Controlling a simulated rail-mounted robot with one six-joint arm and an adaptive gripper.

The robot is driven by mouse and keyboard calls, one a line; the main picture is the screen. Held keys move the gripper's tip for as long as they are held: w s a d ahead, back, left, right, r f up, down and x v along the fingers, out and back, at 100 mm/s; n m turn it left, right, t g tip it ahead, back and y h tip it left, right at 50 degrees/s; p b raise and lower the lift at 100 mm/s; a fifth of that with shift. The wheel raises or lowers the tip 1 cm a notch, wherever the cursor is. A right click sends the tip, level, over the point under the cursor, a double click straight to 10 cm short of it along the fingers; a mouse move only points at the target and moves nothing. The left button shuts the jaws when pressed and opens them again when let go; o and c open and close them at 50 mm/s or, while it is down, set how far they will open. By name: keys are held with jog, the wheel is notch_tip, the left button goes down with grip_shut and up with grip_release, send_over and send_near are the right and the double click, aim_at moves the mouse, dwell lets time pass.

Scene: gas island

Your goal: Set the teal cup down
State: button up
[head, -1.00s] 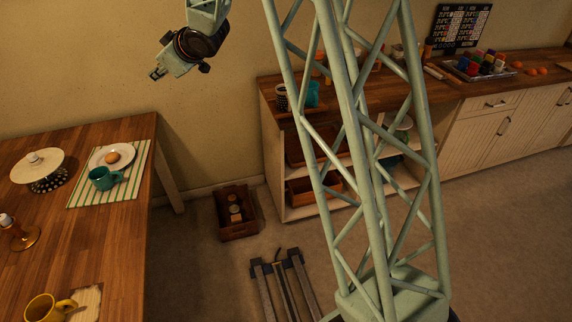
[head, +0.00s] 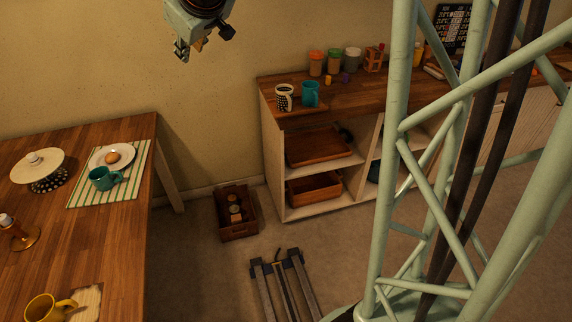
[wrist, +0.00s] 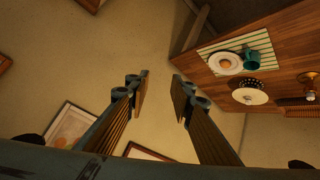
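A teal cup (head: 103,179) stands upright on a green-and-white striped mat (head: 125,183) on the left wooden table, beside a white plate. It also shows in the wrist view (wrist: 251,62). A second, taller teal mug (head: 310,94) stands on the counter beside a dark spotted mug. My gripper (head: 182,52) is high in front of the wall, between table and counter, well away from both teal cups. In the wrist view its two fingers (wrist: 160,80) are apart with nothing between them.
On the table are a plate (head: 98,160) with a round item, a white cake stand (head: 36,167), an amber egg holder (head: 20,238) and a yellow mug (head: 45,307). Jars (head: 333,62) stand on the counter (head: 300,117). A wooden crate (head: 240,231) sits on the floor.

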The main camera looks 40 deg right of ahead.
jog(key=s+r+m+g+h, duration=0.1)
jog(key=s+r+m+g, duration=0.2)
jog(key=s, duration=2)
jog(key=s+a+f+g, duration=0.1)
jog(key=s+a+f, duration=0.1)
jog(key=s, duration=1.2)
jog(key=s+a+f+m+g+y, duration=0.1)
jog(key=s+a+f+g, duration=0.1)
jog(key=s, duration=1.1)
jog(key=shift+s+a+f+y, duration=0.35)
jog(key=shift+a+f, duration=0.1)
jog(key=shift+a, duration=0.15)
